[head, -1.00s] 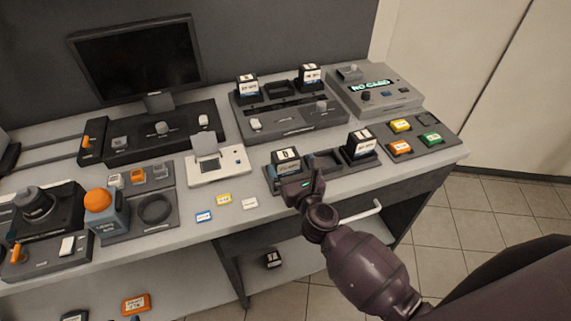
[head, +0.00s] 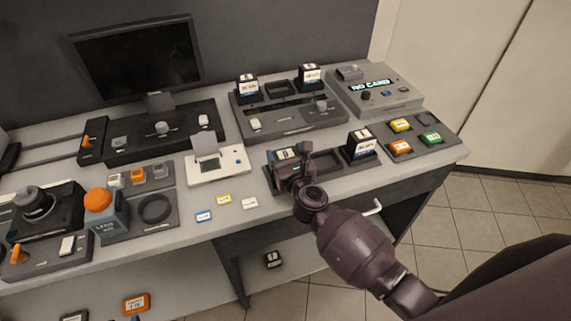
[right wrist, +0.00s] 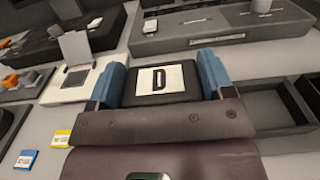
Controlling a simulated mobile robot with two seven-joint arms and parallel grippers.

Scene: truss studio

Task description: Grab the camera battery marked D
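The camera battery marked D is a dark block with a white label on top (right wrist: 160,80). In the head view the battery (head: 285,154) stands in the left bay of a dark holder (head: 328,160) at the table's front edge. My right gripper (head: 296,166) is at this battery and partly covers it. In the right wrist view its blue fingertips (right wrist: 162,84) stand on the left and right sides of the battery. I cannot tell whether they press on it or leave thin gaps. My left gripper is not in view.
Another labelled battery (head: 361,144) stands at the holder's right end, with an empty bay between. A grey console with two batteries (head: 290,110) is behind. A white card device (head: 217,166) and small cards (head: 223,199) lie to the left. Coloured blocks (head: 401,147) sit at the right.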

